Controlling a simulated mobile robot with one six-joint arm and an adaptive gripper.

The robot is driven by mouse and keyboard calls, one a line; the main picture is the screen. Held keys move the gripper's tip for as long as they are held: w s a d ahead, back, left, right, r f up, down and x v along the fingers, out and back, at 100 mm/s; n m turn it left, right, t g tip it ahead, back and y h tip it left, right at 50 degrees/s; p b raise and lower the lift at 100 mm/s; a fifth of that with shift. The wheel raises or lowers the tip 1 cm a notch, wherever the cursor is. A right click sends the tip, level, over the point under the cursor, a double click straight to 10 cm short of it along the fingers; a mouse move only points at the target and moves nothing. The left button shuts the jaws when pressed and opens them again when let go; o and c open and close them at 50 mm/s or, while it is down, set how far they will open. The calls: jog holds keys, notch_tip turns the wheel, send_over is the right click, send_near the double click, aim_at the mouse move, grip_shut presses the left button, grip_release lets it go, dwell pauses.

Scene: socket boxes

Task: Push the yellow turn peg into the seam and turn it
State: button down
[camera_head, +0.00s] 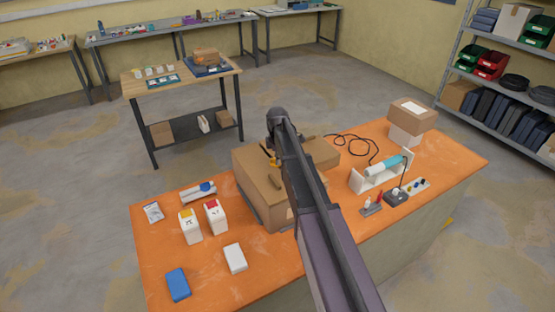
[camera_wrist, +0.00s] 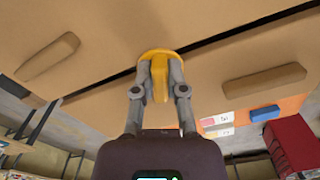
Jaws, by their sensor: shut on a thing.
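My gripper (camera_wrist: 158,82) is shut on the yellow turn peg (camera_wrist: 160,68), which shows in the wrist view with its round yellow head up against the cardboard surface. The dark seam (camera_wrist: 250,24) runs across the cardboard box (camera_wrist: 105,40) and meets the yellow head. How deep the peg sits in the seam is hidden by its head and my fingers. In the head view the cardboard box (camera_head: 258,200) stands mid-table, and my arm covers much of it. A small bit of yellow shows beside my arm above the box.
Two tan raised bars (camera_wrist: 48,57) (camera_wrist: 265,80) flank the peg on the cardboard. On the orange table (camera_head: 290,268) are two white containers, a blue block (camera_head: 178,284) and a white block (camera_head: 235,258) at left. A turquoise cylinder on a white stand (camera_head: 385,168) and cables are at right.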

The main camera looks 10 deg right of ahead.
jog(key=shift+s+a+n, duration=0.1)
jog(key=shift+n, duration=2.1)
jog(key=c, duration=0.6)
grip_release()
